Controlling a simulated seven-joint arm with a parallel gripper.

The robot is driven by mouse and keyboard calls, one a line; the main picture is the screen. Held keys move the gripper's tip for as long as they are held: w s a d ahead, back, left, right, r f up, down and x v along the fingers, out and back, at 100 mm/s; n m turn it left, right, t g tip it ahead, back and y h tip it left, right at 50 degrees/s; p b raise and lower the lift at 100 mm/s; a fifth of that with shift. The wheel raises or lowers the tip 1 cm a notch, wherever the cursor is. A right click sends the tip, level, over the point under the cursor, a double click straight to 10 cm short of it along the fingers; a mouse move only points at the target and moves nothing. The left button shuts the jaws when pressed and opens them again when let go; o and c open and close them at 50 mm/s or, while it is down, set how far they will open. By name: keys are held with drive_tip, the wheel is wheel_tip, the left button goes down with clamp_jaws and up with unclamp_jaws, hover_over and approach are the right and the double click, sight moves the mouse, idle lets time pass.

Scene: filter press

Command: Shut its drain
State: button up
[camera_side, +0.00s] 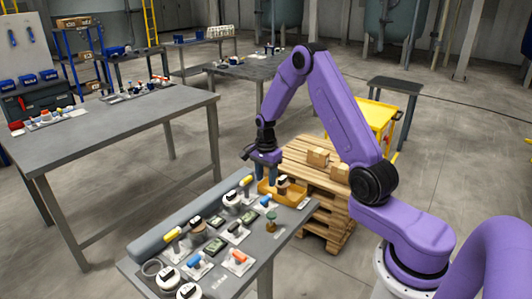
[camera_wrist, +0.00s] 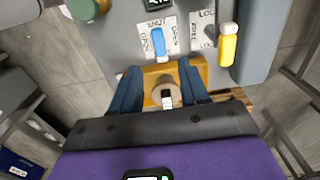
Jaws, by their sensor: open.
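My gripper (camera_wrist: 161,88) is open, its two blue fingers on either side of a tan-brown round piece with a black-and-white top (camera_wrist: 167,97). I cannot tell whether they touch it. In the side view my gripper (camera_side: 266,177) is above the mustard-yellow tray (camera_side: 270,197). A blue lever handle (camera_wrist: 158,42) on a white lettered plate lies just beyond the tray in the wrist view. Which lever is the drain cannot be told.
The bench (camera_side: 285,238) carries several levers, round white gauges and dark displays. A grey pipe (camera_side: 180,222) runs along the back edge. A wooden pallet (camera_side: 320,185) with boxes stands beyond the bench end.

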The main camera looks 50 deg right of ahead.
wheel_tip(320, 180, up, 10)
idle(0.4)
drive_tip(key=s+a+r+n, duration=0.3)
drive_tip(key=s+a+n, duration=0.3)
drive_tip(key=a+n, duration=0.25)
drive_tip(key=s+a+r+n, duration=0.2)
drive_tip(key=s+a+n, duration=0.45)
drive_tip(key=a, duration=0.35)
drive_tip(key=s+a+n, duration=0.2)
drive_tip(key=s+n, duration=1.3)
drive_tip(key=s, duration=0.5)
drive_tip(key=shift+r+n, duration=0.35)
drive_tip(key=shift+n, duration=0.05)
